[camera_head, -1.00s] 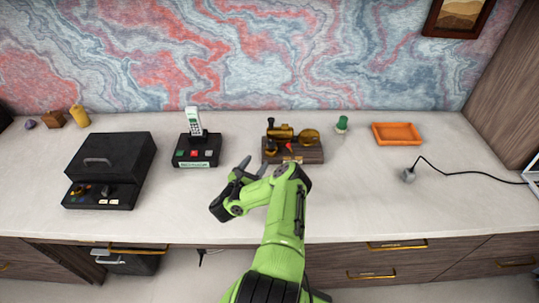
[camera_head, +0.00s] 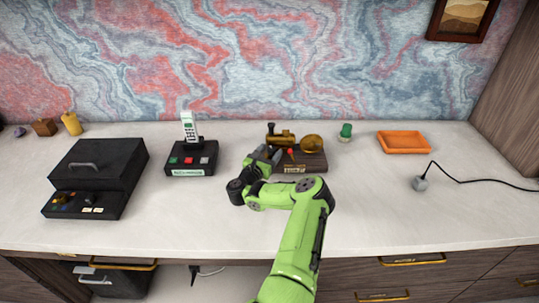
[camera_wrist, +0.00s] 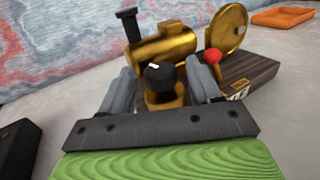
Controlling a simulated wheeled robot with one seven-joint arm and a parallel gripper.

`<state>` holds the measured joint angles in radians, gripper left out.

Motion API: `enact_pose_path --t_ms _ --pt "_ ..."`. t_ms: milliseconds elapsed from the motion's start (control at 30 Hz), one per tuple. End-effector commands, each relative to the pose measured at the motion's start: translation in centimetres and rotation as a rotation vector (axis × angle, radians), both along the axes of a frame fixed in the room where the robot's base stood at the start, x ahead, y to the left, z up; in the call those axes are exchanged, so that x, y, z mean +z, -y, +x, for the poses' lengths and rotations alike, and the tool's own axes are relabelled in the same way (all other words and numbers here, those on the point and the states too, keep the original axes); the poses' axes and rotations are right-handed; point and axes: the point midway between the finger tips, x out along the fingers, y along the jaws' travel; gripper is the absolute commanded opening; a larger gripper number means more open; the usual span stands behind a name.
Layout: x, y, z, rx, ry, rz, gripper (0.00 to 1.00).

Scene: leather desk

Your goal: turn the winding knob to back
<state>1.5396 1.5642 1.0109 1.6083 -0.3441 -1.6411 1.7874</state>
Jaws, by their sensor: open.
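The winding knob (camera_wrist: 161,76) is a black round knob with a white mark, on the front of a brass engine model (camera_wrist: 165,50). In the wrist view it sits between the two fingers of my gripper (camera_wrist: 165,88), which are apart on either side of it. I cannot tell whether either finger touches it. In the head view my gripper (camera_head: 266,154) is at the left front of the model (camera_head: 283,138), and hides the knob. The model has a wooden base (camera_head: 312,161), a brass wheel (camera_wrist: 226,29) and a red-tipped lever (camera_wrist: 212,57).
A black box (camera_head: 100,163) is further left. A green-topped object (camera_head: 346,131), an orange tray (camera_head: 404,142) and a corded grey plug (camera_head: 420,183) are to the right. The front desk surface is clear.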

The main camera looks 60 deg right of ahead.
Motion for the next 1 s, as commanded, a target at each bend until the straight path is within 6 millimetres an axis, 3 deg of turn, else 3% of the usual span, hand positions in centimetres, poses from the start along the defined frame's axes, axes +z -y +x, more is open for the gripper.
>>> enact_pose_path --t_ms 267,667,1000 --pt "-0.04 0.4 -0.01 0.001 -0.001 0.001 0.63" --pt "-0.04 0.37 -0.01 0.0 -0.001 0.001 0.07" --pt "-0.09 0.4 -0.18 0.059 -0.002 -0.001 0.07"
